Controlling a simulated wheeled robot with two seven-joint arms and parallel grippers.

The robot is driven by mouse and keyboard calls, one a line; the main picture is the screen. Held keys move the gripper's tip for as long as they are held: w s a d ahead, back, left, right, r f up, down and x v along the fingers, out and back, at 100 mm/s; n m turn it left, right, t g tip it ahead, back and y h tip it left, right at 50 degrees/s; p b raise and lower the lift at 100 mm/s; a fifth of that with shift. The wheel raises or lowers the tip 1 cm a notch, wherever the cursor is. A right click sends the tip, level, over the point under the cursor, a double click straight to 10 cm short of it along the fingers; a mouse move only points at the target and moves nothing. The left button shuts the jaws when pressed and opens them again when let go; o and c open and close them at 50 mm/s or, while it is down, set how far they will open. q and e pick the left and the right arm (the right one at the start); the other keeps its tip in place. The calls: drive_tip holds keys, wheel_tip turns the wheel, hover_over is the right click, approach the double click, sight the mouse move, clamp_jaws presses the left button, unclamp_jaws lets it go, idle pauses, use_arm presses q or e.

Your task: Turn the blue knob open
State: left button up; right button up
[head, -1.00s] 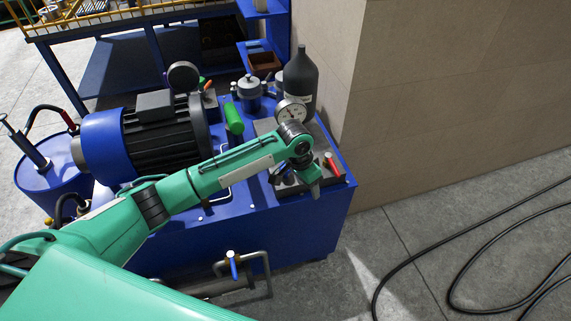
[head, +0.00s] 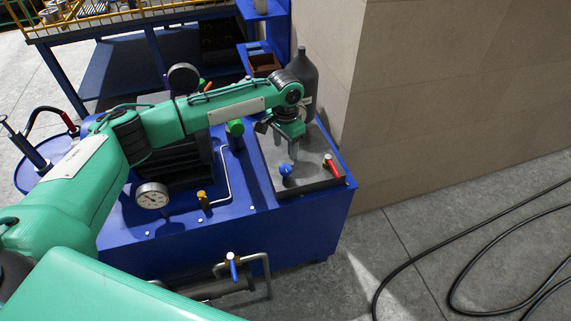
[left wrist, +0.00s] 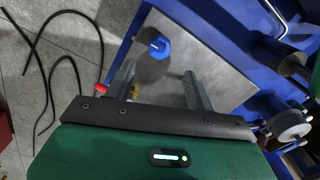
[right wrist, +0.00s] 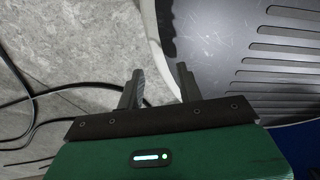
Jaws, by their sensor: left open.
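The blue knob (head: 285,170) stands on a grey plate (head: 312,184) at the right end of the blue machine. In the left wrist view the blue knob (left wrist: 159,47) lies beyond my fingers, a little left of the middle between them. My left gripper (head: 284,153) is above the plate, pointing down behind the knob, apart from it. In its wrist view the left gripper's fingers (left wrist: 160,82) are spread and empty. My right gripper (right wrist: 158,78) shows only in its wrist view, its fingers apart with nothing between them, over the grey floor.
A red-handled valve (head: 331,166) is right of the knob. A dark bottle (head: 303,75) stands behind the gripper, and a green handle (head: 235,128) is to its left. A gauge (head: 152,196) is front left. A blue-handled pipe valve (head: 232,266) is below. Black hoses (head: 455,262) lie on the floor.

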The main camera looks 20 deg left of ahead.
sight(286, 168)
use_arm(q)
wheel_tip(286, 168, down, 9)
drive_tip(key=shift+f+p, duration=0.1)
drive_tip(key=shift+p, duration=0.35)
drive_tip(key=c, duration=1)
